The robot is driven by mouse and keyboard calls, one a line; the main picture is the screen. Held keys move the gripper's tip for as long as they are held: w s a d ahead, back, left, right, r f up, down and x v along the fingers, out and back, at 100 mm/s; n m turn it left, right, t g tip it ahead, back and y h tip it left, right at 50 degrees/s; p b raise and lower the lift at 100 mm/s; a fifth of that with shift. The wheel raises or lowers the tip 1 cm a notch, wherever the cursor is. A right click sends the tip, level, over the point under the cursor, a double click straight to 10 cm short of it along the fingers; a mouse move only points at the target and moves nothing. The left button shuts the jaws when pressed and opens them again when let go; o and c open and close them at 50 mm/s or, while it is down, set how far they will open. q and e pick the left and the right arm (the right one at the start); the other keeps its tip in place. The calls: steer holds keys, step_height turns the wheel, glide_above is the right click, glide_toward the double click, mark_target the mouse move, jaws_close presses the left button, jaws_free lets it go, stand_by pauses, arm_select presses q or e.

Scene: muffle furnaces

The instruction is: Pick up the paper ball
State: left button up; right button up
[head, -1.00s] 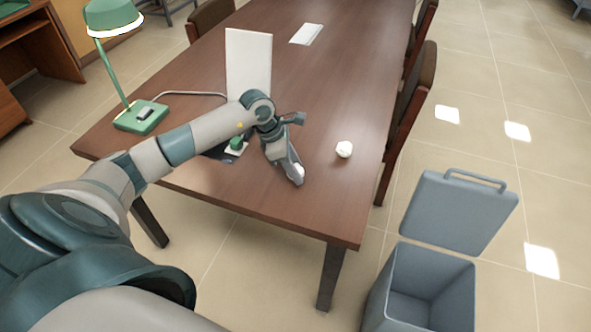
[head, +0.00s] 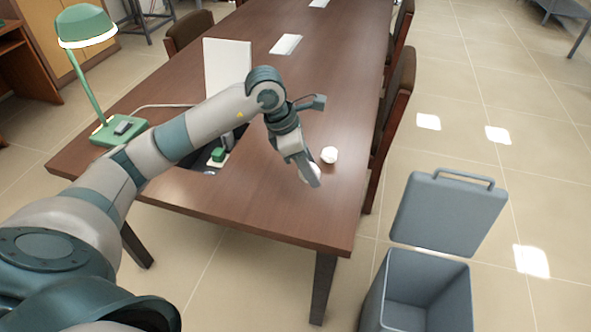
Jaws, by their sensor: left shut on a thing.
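My left gripper (head: 308,171) reaches over the near right part of the brown table. It is shut on a white paper ball (head: 305,173), which shows only partly between and behind the fingers. A second white paper ball (head: 329,155) lies on the table just to the right of and beyond the fingers. In the picture the gripper and this second ball nearly touch; whether they really do, I cannot tell. My right gripper is not in view.
A grey bin (head: 428,290) with its lid (head: 448,215) raised stands on the floor right of the table (head: 270,210). A green lamp (head: 85,30) and a white upright panel (head: 226,68) are on the table. Chairs (head: 394,105) line its right side.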

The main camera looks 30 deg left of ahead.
arm_select(q)
steer(key=shift+s+d+r, duration=0.15)
steer(key=shift+d+r, duration=0.3)
steer(key=shift+d, duration=0.3)
